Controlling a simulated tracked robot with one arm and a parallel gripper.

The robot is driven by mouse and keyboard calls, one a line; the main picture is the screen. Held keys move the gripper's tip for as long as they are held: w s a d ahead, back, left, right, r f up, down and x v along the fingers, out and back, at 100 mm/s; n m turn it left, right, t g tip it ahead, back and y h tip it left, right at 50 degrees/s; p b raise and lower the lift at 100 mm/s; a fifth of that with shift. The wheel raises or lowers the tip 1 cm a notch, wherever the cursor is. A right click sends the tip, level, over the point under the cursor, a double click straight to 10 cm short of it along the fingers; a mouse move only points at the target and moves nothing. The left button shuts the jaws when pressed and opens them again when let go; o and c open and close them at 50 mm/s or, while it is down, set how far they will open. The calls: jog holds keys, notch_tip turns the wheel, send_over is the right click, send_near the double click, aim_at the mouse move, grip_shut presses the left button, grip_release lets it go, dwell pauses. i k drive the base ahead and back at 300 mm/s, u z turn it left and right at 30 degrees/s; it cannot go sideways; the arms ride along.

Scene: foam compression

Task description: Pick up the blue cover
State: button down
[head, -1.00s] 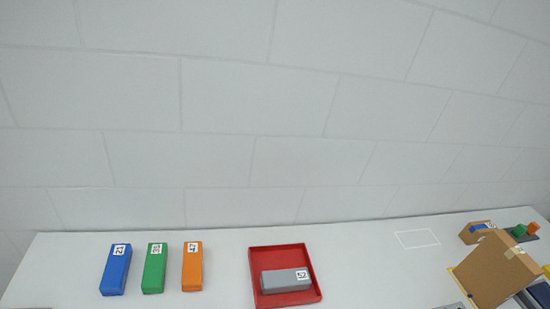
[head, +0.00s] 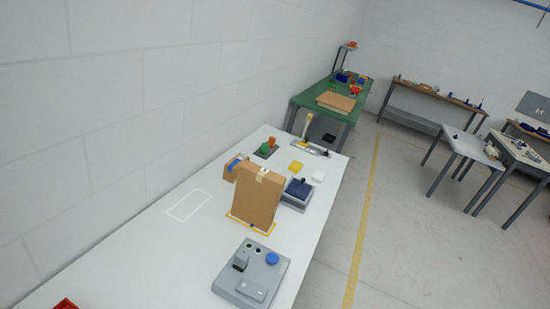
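Several blue things show on the white table, and I cannot tell which one is the blue cover. A round blue piece (head: 272,258) sits on the grey device (head: 246,290) in the foreground. A dark blue piece (head: 298,188) lies on top of a grey box (head: 294,201) just right of the tall cardboard box. A small blue patch (head: 234,164) shows at a smaller cardboard piece behind that box. My gripper is not in view.
The tall cardboard box (head: 256,200) stands on a yellow outline in mid-table. A white outlined rectangle (head: 188,205) left of it is empty. A red tray corner (head: 66,304) shows bottom left.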

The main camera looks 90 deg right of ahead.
aim_at(298, 189)
jog(key=z, duration=2.75)
jog(key=k, duration=0.5)
jog(key=z, duration=0.25)
jog(key=i, duration=0.35)
jog(key=z, duration=0.65)
jog(key=i, duration=2.25)
jog(key=u, duration=1)
